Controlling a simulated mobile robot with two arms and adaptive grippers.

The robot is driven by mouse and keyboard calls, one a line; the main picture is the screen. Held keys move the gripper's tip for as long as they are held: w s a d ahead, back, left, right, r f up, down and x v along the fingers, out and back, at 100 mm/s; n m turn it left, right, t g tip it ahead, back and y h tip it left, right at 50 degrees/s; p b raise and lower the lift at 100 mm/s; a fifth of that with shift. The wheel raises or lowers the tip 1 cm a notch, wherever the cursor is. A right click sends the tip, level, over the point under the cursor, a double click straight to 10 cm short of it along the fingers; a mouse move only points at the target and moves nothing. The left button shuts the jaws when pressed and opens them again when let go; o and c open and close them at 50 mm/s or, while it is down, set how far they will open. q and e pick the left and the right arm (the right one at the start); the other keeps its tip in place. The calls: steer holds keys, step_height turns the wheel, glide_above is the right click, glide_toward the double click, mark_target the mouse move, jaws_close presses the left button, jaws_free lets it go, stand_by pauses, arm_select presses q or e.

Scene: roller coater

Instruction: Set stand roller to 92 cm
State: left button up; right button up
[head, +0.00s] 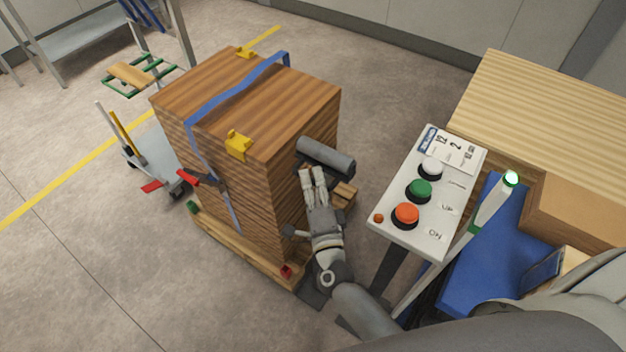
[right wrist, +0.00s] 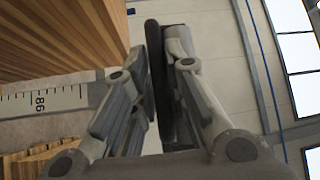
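The stand roller is a dark grey cylinder (head: 326,157) at the right side of the wood stack in the head view. My right gripper (head: 312,175) points at it, with its fingertips at the roller's near lower edge. In the right wrist view a dark bar (right wrist: 154,70), apparently the roller, shows between the fingers of the right gripper (right wrist: 160,65). Whether they press on it I cannot tell. A pale scale (right wrist: 50,102) with the number 86 runs sideways up to the left finger, which covers its end. My left gripper is not in view.
A strapped wood stack (head: 245,110) on a pallet stands close left of the right gripper. A control box (head: 430,190) with white, green and orange buttons stands to its right. A blue surface (head: 490,250) and a pale wooden bench (head: 550,105) lie further right.

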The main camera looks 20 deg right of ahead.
jaws_close()
steer(key=shift+f, duration=0.1)
step_height(320, 180, down, 6)
steer(key=b, duration=0.5)
steer(key=o, duration=0.6)
jaws_free()
steer(key=shift+s, duration=0.1)
